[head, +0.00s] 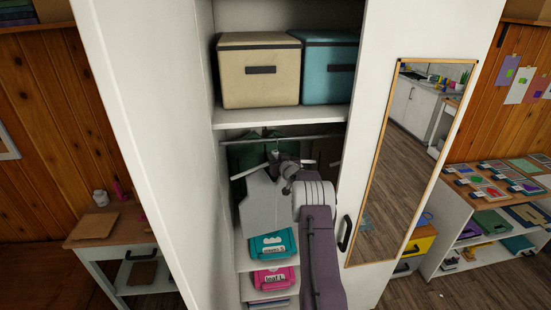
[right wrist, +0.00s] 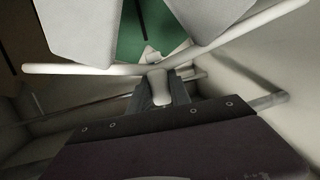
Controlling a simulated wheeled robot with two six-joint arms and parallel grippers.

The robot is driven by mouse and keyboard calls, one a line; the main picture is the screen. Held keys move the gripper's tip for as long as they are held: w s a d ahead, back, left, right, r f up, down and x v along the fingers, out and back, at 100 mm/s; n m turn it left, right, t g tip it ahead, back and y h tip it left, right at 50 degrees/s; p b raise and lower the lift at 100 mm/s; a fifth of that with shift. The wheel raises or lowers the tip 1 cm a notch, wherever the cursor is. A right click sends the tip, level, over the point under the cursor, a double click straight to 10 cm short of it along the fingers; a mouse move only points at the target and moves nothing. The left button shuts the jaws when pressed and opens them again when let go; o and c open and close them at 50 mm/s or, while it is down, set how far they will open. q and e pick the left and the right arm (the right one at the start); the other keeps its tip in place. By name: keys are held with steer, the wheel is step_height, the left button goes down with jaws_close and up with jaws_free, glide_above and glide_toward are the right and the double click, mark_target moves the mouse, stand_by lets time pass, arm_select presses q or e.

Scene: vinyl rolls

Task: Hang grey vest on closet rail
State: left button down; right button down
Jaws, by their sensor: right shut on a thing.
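The grey vest (head: 264,203) hangs on a white hanger (head: 248,172) inside the open closet. My right gripper (head: 277,159) is shut on the hanger near its top, just below the closet rail (head: 310,137). In the right wrist view the hanger (right wrist: 85,69) spreads to both sides of the gripper (right wrist: 159,85), with pale grey vest panels (right wrist: 78,28) above it. A metal bar, which looks like the rail (right wrist: 268,101), crosses behind the gripper there. I cannot tell whether the hook touches the rail. My left gripper is not in view.
A green garment (head: 242,154) hangs behind the vest. A beige box (head: 260,88) and a teal box (head: 328,88) stand on the shelf above. Teal (head: 274,246) and pink (head: 274,279) bins sit below. The mirrored door (head: 410,150) is close on the right.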

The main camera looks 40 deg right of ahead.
steer(key=shift+f, duration=0.15)
steer(key=c, duration=1.1)
jaws_free()
steer(key=shift+s, duration=0.1)
steer(key=b+v, duration=0.5)
steer(key=v, duration=0.4)
